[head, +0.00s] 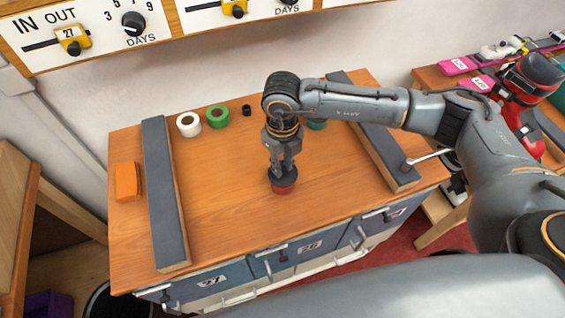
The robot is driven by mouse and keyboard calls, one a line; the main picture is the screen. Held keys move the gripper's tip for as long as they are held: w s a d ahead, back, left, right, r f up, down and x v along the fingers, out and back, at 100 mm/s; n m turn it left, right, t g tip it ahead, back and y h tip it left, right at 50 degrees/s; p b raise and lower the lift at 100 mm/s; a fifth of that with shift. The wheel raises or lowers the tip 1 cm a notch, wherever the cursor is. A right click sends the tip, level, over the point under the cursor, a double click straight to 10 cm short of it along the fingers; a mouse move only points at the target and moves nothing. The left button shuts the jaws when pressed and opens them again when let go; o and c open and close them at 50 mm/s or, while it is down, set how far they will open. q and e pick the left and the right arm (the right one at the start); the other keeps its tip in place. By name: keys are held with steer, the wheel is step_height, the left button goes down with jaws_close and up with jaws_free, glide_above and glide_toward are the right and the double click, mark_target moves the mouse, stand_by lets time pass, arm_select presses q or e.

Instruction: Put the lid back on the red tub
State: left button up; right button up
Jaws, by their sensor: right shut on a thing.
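My right gripper (283,172) points down and is shut on the lid. The lid looks roughly level and in line with the tub. I cannot tell whether it is fully seated or just above the rim. My left gripper is out of view.
Two long dark-topped rails (163,190) (380,135) flank the bench top (225,190). White (188,124) and green (217,116) rolls and a small black piece (246,110) stand at the back. An orange block (127,181) lies far left. The bench left of the tub is clear.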

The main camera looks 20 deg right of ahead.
steer(key=shift+b, duration=0.3)
stand_by(0.5)
stand_by(0.4)
steer(key=o, duration=1.4)
steer(key=shift+r+p, duration=1.7)
steer(key=shift+r, duration=1.8)
steer(key=shift+c, duration=0.5)
jaws_close()
